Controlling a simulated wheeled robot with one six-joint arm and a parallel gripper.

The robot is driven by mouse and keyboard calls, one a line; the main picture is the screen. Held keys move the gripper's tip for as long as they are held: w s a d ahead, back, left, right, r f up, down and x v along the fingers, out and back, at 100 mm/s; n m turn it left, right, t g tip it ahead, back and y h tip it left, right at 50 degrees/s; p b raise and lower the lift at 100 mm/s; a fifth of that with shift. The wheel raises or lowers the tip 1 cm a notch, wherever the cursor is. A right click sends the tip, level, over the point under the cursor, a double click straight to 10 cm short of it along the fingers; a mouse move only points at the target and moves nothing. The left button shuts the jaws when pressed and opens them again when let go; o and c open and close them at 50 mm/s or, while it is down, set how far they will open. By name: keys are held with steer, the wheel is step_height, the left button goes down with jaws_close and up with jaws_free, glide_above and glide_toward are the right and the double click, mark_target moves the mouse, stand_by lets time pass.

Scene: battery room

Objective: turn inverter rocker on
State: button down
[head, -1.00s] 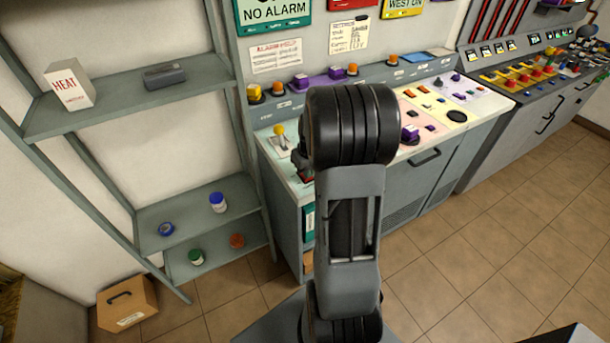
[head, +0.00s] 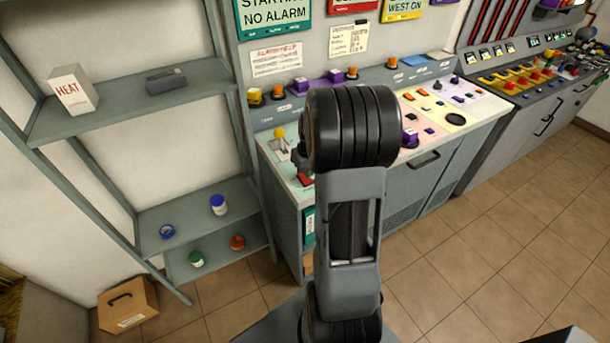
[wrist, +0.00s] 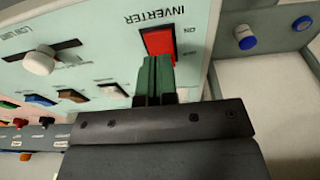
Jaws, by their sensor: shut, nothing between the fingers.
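The inverter rocker (wrist: 159,42) is a red switch in a dark frame, on a pale panel in the wrist view. The lettering INVERTER and ON beside it appears upside down. My gripper (wrist: 155,60) is shut and empty, with its green fingertips right at the lower edge of the red rocker. I cannot tell whether they touch it. In the head view a red piece of the rocker (head: 305,180) shows at the left end of the console, beside my arm. My arm hides much of that area and the gripper there.
A white slider knob (wrist: 39,61) and several small coloured rockers share the panel. In the head view a yellow-knobbed lever (head: 279,133) stands close by. A grey shelf (head: 190,88) with a HEAT box (head: 72,90) is at left. Tiled floor is clear at right.

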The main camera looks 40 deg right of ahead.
mark_target(308, 181)
steer(key=shift+r+p, duration=1.45)
steer(key=shift+r, duration=0.95)
steer(key=shift+s+f+m, duration=0.1)
steer(key=shift+m, duration=0.2)
steer(key=shift+s+a+f+m+g, duration=0.2)
steer(key=shift+s+a+f, duration=0.1)
steer(key=shift+s, duration=0.2)
steer(key=shift+s+a+f+m+g, duration=0.15)
steer(key=shift+s+a+m+g, duration=0.1)
steer(key=shift+s, duration=0.2)
steer(key=s+a+r+n+t, duration=0.1)
steer(key=s+a+r, duration=0.4)
steer(key=a, duration=0.4)
steer(key=s+a+r+n+t, duration=0.2)
steer(key=s+a+r, duration=0.3)
steer(key=a, duration=0.5)
step_height(308, 181, up, 2)
steer(key=shift+a+r, duration=0.25)
